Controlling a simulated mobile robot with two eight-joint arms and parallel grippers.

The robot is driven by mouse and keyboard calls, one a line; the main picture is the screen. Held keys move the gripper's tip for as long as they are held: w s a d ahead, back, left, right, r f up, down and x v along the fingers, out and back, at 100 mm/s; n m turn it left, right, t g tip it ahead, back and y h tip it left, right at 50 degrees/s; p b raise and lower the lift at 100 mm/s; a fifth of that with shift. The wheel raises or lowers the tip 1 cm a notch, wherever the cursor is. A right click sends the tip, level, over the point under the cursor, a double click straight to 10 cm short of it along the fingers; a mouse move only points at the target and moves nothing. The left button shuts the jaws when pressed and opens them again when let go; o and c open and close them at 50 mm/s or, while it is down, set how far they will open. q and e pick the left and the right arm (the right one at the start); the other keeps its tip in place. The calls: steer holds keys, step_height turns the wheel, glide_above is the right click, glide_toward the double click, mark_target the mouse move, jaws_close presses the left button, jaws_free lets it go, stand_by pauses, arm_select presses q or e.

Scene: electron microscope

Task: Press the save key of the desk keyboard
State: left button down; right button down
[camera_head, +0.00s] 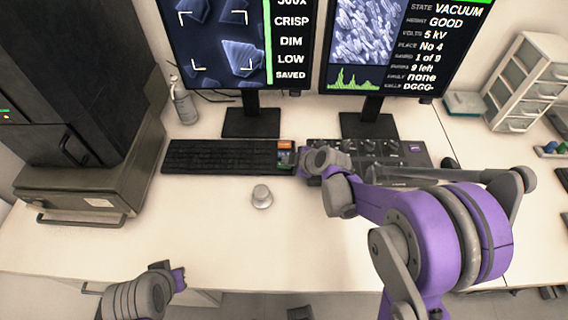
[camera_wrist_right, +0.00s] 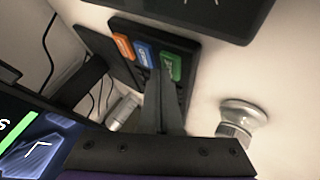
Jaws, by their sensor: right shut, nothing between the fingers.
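The desk keyboard (camera_head: 220,157) is black and lies on the white desk below the left monitor. Coloured keys sit at its right end. The right wrist view shows an orange key (camera_wrist_right: 123,46), a blue key (camera_wrist_right: 144,54) and a green key (camera_wrist_right: 170,66); their labels are too blurred to read surely. My right gripper (camera_wrist_right: 160,82) is shut and empty, its tips at or just above the near edge of the green key; I cannot tell if they touch. In the head view it hides part of the keyboard's right end. My left gripper (camera_head: 178,279) is low at the left, away from the keyboard, its fingers unclear.
A small silver knob-like object (camera_head: 261,196) stands on the desk in front of the keyboard. A dark control panel (camera_head: 415,150) lies right of the keyboard, partly behind my right arm. The left monitor (camera_head: 240,50) reads "SAVED" at its bottom line. The front left desk is clear.

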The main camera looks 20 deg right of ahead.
mark_target(287, 167)
steer(key=shift+r+p, duration=0.3)
steer(key=shift+r, duration=0.3)
steer(key=shift+r, duration=0.1)
steer(key=shift+r+p, duration=1.7)
steer(key=shift+r, duration=0.75)
steer(key=shift+f, duration=0.1)
steer(key=s+d+r+m+g+h, duration=0.1)
steer(key=s+r+m+h, duration=0.1)
steer(key=s+m, duration=0.5)
steer(key=s+d+r+m+g+h, duration=0.1)
steer(key=s+m, duration=0.6)
steer(key=s, duration=1.2)
step_height(287, 167, up, 2)
steer(key=shift+r+g+h+p, duration=0.1)
steer(key=shift+g+h+p, duration=0.3)
steer(key=shift+h, duration=0.1)
